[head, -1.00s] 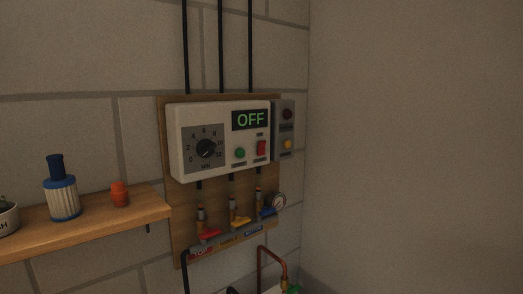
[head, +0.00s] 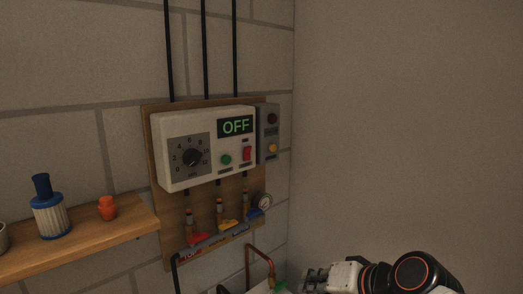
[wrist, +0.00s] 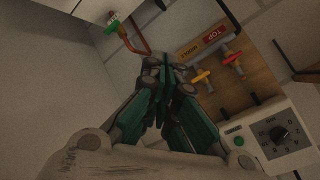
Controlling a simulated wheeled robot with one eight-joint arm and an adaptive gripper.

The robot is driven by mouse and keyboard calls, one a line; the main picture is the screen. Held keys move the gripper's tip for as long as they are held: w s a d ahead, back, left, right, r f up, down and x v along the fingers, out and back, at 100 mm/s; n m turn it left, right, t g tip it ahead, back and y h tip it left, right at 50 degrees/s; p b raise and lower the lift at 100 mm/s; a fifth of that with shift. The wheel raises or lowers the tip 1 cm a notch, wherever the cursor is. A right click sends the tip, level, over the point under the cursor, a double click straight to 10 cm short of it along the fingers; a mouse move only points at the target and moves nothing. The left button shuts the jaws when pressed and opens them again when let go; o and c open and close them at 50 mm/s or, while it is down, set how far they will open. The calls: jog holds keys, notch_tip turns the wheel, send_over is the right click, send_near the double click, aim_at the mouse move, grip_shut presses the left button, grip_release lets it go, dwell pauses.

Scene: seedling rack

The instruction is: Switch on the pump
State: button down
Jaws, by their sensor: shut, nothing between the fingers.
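The white pump control box (head: 170,120) hangs on a wooden board on the block wall in the head view. Its display (head: 235,127) reads OFF in green. It carries a dial (head: 191,157), a green button (head: 226,160) and a red switch (head: 247,154). In the wrist view the box (wrist: 244,130) is at the lower right, with the dial (wrist: 279,134) and the green button (wrist: 238,141) showing. My gripper (wrist: 163,65) is shut and empty, apart from the box. In the head view my arm enters at the bottom right, below and right of the box.
A grey box (head: 268,135) with a dark lamp and a yellow one adjoins on the right. A wooden shelf (head: 80,243) holds a blue-topped filter (head: 50,212) and an orange pot (head: 107,208).

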aim_at(247, 153)
jog(key=w+a+r+m+t+y+p, duration=0.2)
jog(key=w+r+m+t+y+p, duration=0.5)
jog(key=w+r, duration=0.8)
jog(key=shift+w+a+r+y+p, duration=0.25)
jog(key=shift+w+r+y+p, duration=0.1)
jog(key=shift+y+p, duration=0.5)
jog(key=shift+w+a, duration=0.1)
jog(key=p+x, duration=0.1)
jog(key=x, duration=1.2)
jog(key=shift+w+a, duration=0.3)
jog(key=shift+p, duration=0.3)
